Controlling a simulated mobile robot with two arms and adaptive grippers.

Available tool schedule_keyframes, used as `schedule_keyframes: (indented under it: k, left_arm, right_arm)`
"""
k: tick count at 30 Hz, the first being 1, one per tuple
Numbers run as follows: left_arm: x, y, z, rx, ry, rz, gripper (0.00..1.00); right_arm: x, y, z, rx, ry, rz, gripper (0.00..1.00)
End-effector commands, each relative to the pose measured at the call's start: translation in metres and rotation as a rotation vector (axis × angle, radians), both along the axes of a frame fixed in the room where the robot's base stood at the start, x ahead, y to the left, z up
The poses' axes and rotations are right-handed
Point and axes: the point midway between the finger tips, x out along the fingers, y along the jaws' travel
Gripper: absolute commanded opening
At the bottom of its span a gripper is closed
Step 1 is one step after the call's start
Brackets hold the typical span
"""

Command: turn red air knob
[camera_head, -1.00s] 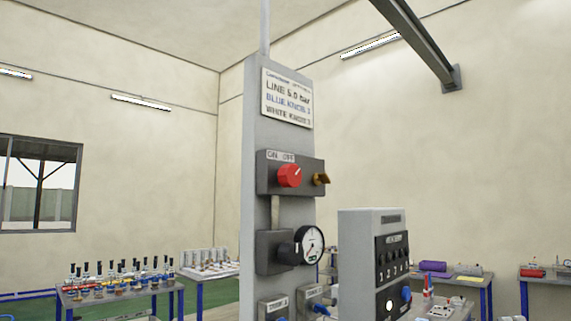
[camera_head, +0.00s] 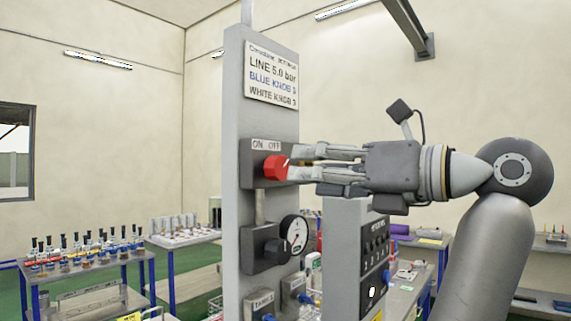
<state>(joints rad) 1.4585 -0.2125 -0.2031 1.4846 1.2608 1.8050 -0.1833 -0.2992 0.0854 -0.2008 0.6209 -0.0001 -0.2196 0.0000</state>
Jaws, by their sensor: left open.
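The red air knob (camera_head: 275,168) is on a dark valve block (camera_head: 246,176) with an ON/OFF label (camera_head: 266,145) above it, on a grey upright panel. The white mark on the knob slants toward the upper right, to the OFF side. My left gripper (camera_head: 291,165) is open and level with the knob, its fingers pointing left at it. One fingertip is above the other, at the knob's right edge; I cannot tell whether they touch it. The fingers hide the brass fitting beside the knob almost wholly. My right gripper is not in view.
A round pressure gauge (camera_head: 296,234) with a black knob (camera_head: 275,251) sits below the valve. A sign (camera_head: 272,76) is above it. A grey control box (camera_head: 372,257) stands close under my gripper. Benches with bottles (camera_head: 84,249) stand at the left.

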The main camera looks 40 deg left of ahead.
Motion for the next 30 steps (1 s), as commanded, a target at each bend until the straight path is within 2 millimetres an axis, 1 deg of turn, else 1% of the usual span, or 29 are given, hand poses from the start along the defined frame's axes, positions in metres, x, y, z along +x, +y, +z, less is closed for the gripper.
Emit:
schedule_keyframes:
  k: [1,3,6,9,14,21,22,23,30]
  left_arm:
    - [-0.002,0.011,0.003,0.001,-0.002,0.004,0.57]
    - [-0.003,0.024,0.003,0.002,0.0,0.005,0.57]
    - [-0.005,0.039,0.003,0.002,0.0,0.004,0.57]
    - [-0.006,0.051,0.002,0.001,0.001,0.004,0.57]
    - [-0.007,0.059,0.001,0.002,0.001,0.001,0.57]
    - [-0.007,0.06,0.0,0.002,0.001,0.001,0.57]
    - [-0.007,0.06,0.0,0.002,0.001,0.001,0.56]
    - [-0.007,0.06,0.0,0.002,0.001,0.001,0.52]
    - [-0.007,0.059,0.001,0.002,0.001,0.001,0.21]
  right_arm:
    - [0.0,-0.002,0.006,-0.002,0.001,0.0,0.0]
    - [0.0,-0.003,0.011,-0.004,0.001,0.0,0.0]
    - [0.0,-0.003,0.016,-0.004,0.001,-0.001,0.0]
    - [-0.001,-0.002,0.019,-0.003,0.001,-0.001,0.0]
    - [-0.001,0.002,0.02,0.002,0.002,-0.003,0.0]
    - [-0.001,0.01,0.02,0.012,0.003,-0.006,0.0]
    - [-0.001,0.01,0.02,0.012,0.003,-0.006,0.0]
    - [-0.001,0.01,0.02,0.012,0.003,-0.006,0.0]
    - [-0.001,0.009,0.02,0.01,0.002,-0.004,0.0]
